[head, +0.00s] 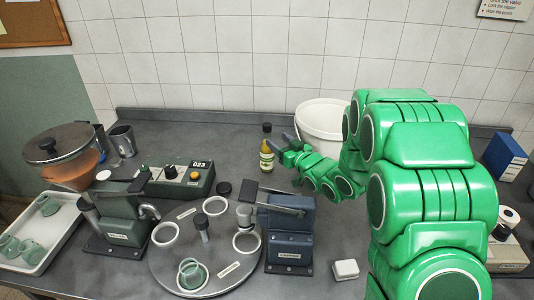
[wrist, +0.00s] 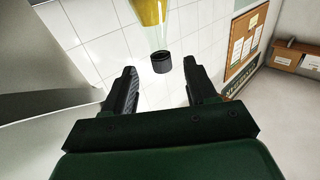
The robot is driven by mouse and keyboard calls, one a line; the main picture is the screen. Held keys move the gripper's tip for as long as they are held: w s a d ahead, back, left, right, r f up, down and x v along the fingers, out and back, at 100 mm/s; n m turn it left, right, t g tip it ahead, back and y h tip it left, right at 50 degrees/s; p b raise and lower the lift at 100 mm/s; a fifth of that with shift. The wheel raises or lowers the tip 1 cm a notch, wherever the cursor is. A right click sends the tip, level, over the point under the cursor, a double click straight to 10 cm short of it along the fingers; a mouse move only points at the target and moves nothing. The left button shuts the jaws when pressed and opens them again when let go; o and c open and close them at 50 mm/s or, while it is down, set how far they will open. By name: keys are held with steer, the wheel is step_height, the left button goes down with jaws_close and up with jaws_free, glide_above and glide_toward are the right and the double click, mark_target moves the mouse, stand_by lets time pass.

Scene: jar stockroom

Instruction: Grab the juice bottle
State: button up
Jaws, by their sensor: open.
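The juice bottle (head: 267,156) stands upright on the grey counter in the head view, with a yellow body, a pale label and a dark cap. In the wrist view the bottle (wrist: 151,12) shows upside down at the top, its dark cap (wrist: 161,62) pointing down into the picture. My gripper (head: 277,142) is close beside the bottle on its right in the head view. In the wrist view my gripper (wrist: 160,90) has its two fingers spread apart, with the cap seen between and beyond them. Nothing is held. The bottle's lower part is out of the wrist view.
A white bucket (head: 322,122) stands right behind my gripper. A blue-grey machine (head: 290,232) and a round turntable (head: 165,276) with rings stand in front of the bottle. A control box (head: 180,181) is to the left.

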mark_target(269, 136)
steer(key=shift+w+a+f, duration=0.25)
steer(key=shift+w+a, duration=0.2)
steer(key=shift+w, duration=0.05)
steer(key=shift+w+a+f, duration=0.25)
steer(key=shift+w+a, duration=0.15)
steer(key=shift+w, duration=0.05)
steer(key=shift+x, duration=2.65)
jaws_close()
